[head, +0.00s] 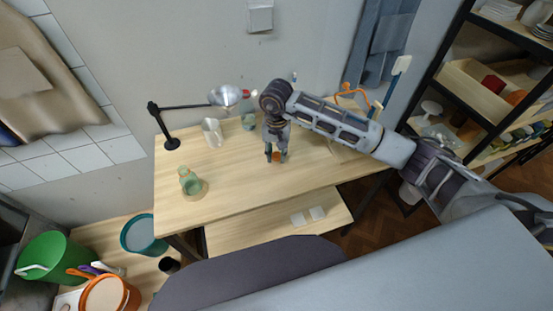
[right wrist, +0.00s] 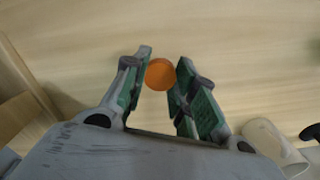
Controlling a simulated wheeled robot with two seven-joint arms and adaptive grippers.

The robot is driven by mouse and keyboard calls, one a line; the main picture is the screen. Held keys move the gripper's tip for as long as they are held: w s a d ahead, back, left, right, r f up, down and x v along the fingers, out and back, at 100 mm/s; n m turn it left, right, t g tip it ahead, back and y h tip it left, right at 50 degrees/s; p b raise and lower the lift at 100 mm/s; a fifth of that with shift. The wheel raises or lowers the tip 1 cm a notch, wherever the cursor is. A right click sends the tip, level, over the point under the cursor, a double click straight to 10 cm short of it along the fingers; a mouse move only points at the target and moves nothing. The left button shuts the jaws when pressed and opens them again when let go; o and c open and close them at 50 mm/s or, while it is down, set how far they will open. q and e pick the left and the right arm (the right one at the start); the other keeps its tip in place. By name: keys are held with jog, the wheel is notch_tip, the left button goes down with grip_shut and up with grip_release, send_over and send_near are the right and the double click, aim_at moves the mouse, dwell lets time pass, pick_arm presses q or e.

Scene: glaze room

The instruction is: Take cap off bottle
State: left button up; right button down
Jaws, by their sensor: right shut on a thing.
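My right gripper (head: 275,157) is over the middle of the table, apart from and to the right of a pale green bottle. Its fingers are shut on a small orange cap (head: 276,156). In the right wrist view the round orange cap (right wrist: 160,74) sits between the green-lined fingertips (right wrist: 161,78), with no bottle visible at it. The green bottle (head: 189,183) stands upright on a round wooden coaster (head: 203,190) at the table's left. No cap can be made out on its top. My left gripper is not in view.
The wooden table (head: 235,185) is clear between bottle and gripper. A white cup (head: 212,132), a black desk lamp (head: 172,143) and a greenish jar (head: 249,121) stand at the back. Shelves (head: 480,70) are at the right; buckets (head: 55,255) stand at lower left.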

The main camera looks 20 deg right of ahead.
aim_at(276, 155)
jog(key=shift+f, duration=0.15)
jog(key=shift+f+p, duration=0.35)
jog(key=shift+f, duration=1.3)
jog(key=shift+f, duration=0.25)
jog(key=c, duration=1.1)
grip_release()
jog(key=shift+c, duration=0.2)
jog(key=shift+r, duration=0.2)
